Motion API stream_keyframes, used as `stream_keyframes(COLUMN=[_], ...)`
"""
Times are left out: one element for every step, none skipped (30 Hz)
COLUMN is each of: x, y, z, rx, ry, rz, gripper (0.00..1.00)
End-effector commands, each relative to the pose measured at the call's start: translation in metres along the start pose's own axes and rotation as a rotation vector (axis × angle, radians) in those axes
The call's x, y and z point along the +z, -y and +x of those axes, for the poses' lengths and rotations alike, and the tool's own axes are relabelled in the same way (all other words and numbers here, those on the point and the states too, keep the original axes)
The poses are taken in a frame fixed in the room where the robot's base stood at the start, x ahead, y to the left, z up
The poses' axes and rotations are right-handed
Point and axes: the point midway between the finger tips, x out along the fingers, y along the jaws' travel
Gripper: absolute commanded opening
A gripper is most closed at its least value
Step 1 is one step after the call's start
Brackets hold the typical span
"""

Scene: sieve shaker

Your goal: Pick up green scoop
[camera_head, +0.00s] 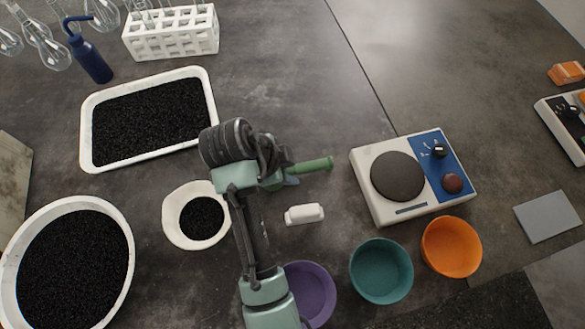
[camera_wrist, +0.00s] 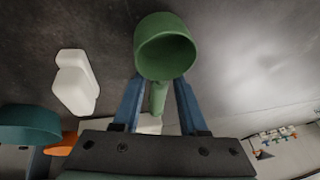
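The green scoop (camera_head: 312,165) shows in the head view as a handle pointing right from behind my gripper (camera_head: 287,181). Its cup is mostly hidden there by my wrist. In the wrist view, the scoop's round cup (camera_wrist: 165,47) is at the upper middle, just beyond the blue fingertips. Its handle runs down between the two fingers of my gripper (camera_wrist: 159,82). I cannot tell whether the scoop touches the table.
A white bottle-like object (camera_head: 304,214) lies close below the scoop. A hot-plate-like device (camera_head: 370,205) stands to the right. Purple (camera_head: 318,283), teal (camera_head: 381,270) and orange (camera_head: 450,247) bowls are in front. A white bowl (camera_head: 175,232) of black grains is left.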

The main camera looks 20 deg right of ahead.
Motion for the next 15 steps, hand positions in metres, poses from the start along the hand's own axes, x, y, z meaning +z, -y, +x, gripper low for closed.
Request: stream_keyframes(x=[0.0000,0.0000,0.0000,0.0000,0.0000,0.0000,0.0000,0.0000,0.0000,0.0001,0.0001,0.0000,0.0000,-0.0001,-0.0001], y=[0.0001,0.0001,0.0001,0.0001,0.0001,0.0001,0.0001,0.0001,0.0001,0.0001,0.0002,0.0004,0.0004,0.0004,0.0004], z=[-0.0002,-0.0002,-0.0003,-0.0003,-0.0003,-0.0003,-0.0003,-0.0003,-0.0003,-0.0004,-0.0004,-0.0006,-0.0006,-0.0006,-0.0006], rx=[0.000,0.000,0.000,0.000,0.000,0.000,0.000,0.000,0.000,0.000,0.000,-0.001,-0.001,-0.001,-0.001], ry=[0.000,0.000,0.000,0.000,0.000,0.000,0.000,0.000,0.000,0.000,0.000,0.000,0.000,0.000,0.000], rz=[0.000,0.000,0.000,0.000,0.000,0.000,0.000,0.000,0.000,0.000,0.000,0.000,0.000,0.000,0.000], gripper=[0.32,0.26,0.19,0.14,0.08,0.01,0.00,0.00,0.00,0.00,0.00,0.00,0.00,0.00,0.00])
